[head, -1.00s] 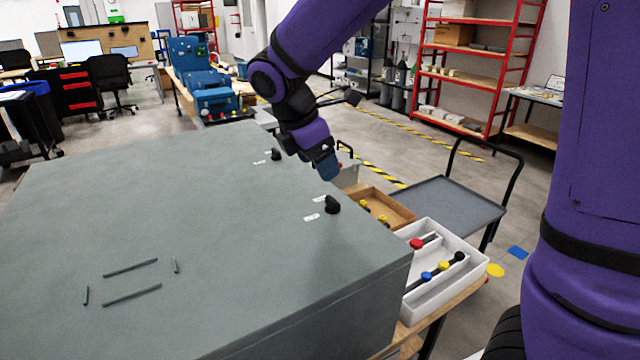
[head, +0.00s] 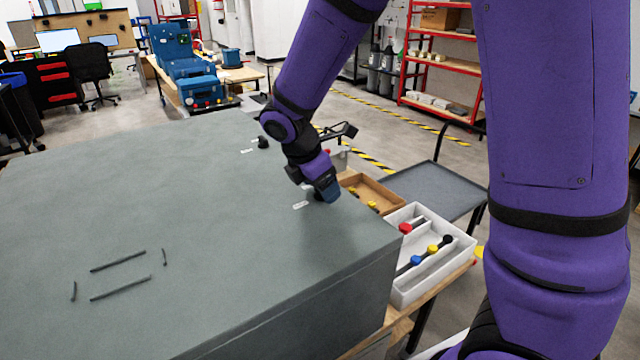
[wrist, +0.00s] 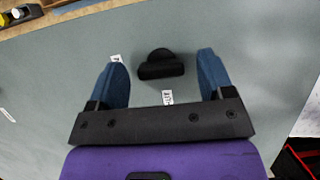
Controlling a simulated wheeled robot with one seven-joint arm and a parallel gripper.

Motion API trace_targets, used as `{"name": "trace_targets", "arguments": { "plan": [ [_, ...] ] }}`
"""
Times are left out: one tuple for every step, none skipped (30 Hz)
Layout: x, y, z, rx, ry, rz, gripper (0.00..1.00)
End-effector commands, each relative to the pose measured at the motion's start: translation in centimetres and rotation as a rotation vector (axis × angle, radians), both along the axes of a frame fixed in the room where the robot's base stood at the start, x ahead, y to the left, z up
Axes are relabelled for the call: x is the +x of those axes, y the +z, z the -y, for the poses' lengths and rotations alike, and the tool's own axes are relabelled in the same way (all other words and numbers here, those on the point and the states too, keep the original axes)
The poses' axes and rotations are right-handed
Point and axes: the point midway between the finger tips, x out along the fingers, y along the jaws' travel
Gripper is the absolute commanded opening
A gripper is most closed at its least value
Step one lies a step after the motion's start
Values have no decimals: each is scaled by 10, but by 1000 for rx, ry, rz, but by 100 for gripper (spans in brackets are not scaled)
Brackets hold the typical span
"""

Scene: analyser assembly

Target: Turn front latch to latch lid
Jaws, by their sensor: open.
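The large grey analyser lid (head: 200,225) lies flat and looks closed. The front latch is a black knob near the lid's right edge, mostly hidden behind my gripper (head: 325,190) in the head view. In the wrist view the front latch (wrist: 161,64) shows a round base and a raised bar running left to right. My gripper (wrist: 162,72) is open, with one blue finger on each side of the knob and visible gaps to both. White labels (wrist: 167,97) sit beside the latch. The second latch (head: 262,142) stands farther back.
A white tray (head: 462,250) with coloured-end parts and a wooden box (head: 378,190) stand right of the analyser. A grey cart (head: 435,190) is beyond them. Four dark slots-like strips mark the lid's near left (head: 118,262).

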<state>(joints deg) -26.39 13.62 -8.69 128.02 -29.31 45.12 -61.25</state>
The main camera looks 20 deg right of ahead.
Motion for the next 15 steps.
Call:
{"name": "trace_targets", "arguments": {
  "plan": [
    [0, -1, 0, 0, 0, 0, 74],
    [0, -1, 0, 0, 0, 0, 74],
    [0, -1, 0, 0, 0, 0, 74],
    [0, -1, 0, 0, 0, 0, 74],
    [0, -1, 0, 0, 0, 0, 74],
    [0, -1, 0, 0, 0, 0, 74],
    [0, -1, 0, 0, 0, 0, 74],
    [0, -1, 0, 0, 0, 0, 70],
    [0, -1, 0, 0, 0, 0, 61],
    [0, -1, 0, 0, 0, 0, 54],
    [0, -1, 0, 0, 0, 0, 47],
    [0, -1, 0, 0, 0, 0, 38],
    [0, -1, 0, 0, 0, 0, 31],
    [0, -1, 0, 0, 0, 0, 25],
    [0, -1, 0, 0, 0, 0, 25]
  ]
}}
